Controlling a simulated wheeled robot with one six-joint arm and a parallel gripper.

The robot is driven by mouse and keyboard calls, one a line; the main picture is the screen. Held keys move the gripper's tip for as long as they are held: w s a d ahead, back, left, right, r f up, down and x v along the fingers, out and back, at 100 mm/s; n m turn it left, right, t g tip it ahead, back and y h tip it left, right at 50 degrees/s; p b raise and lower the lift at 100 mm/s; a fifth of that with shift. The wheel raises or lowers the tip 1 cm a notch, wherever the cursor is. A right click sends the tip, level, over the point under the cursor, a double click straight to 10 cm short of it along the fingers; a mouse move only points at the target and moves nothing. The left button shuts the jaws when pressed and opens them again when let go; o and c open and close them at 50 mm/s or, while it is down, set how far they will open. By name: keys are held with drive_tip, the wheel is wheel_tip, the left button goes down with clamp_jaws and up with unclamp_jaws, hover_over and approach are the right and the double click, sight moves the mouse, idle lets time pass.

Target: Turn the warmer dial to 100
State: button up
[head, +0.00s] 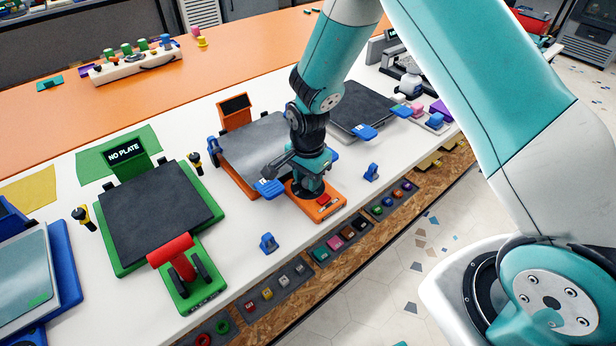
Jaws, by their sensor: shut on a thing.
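My gripper (308,188) points down over the front part of the orange machine (331,207), left of a small red piece on that part. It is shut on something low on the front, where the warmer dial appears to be. The gripper hides the dial, so its marks and setting cannot be read. The orange machine has a grey plate (243,150) and a small dark display (235,105) on an orange stand behind it.
A green machine (203,287) with a red handle (170,250) and a "NO PLATE" display (124,151) stands to the left. Small blue pieces (268,243) (371,172) lie near the table's front edge. Another dark plate (358,108) is behind right.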

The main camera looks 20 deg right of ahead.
drive_tip(key=shift+d+r, duration=0.1)
drive_tip(key=o, duration=0.9)
wheel_tip(320, 180, up, 17)
drive_tip(key=shift+r+b, duration=0.2)
drive_tip(key=shift+b, duration=0.45)
drive_tip(key=s+a+r+n+y, duration=0.1)
drive_tip(key=s+r+n, duration=0.2)
drive_tip(key=s+n, duration=0.3)
drive_tip(key=s+a+r+n+y, duration=0.1)
drive_tip(key=s+a+r+n, duration=0.1)
drive_tip(key=s+n, duration=0.5)
drive_tip(key=s+a+r+n+y, duration=0.1)
drive_tip(key=s+r+n, duration=0.3)
drive_tip(key=s, duration=0.7)
drive_tip(key=shift+s+a+n+y, duration=0.2)
drive_tip(key=shift+n+y, duration=0.1)
drive_tip(key=shift+n, duration=0.3)
drive_tip(key=shift+s+a+n+y, duration=0.2)
drive_tip(key=shift+n+y, duration=0.1)
drive_tip(key=shift+n, duration=0.3)
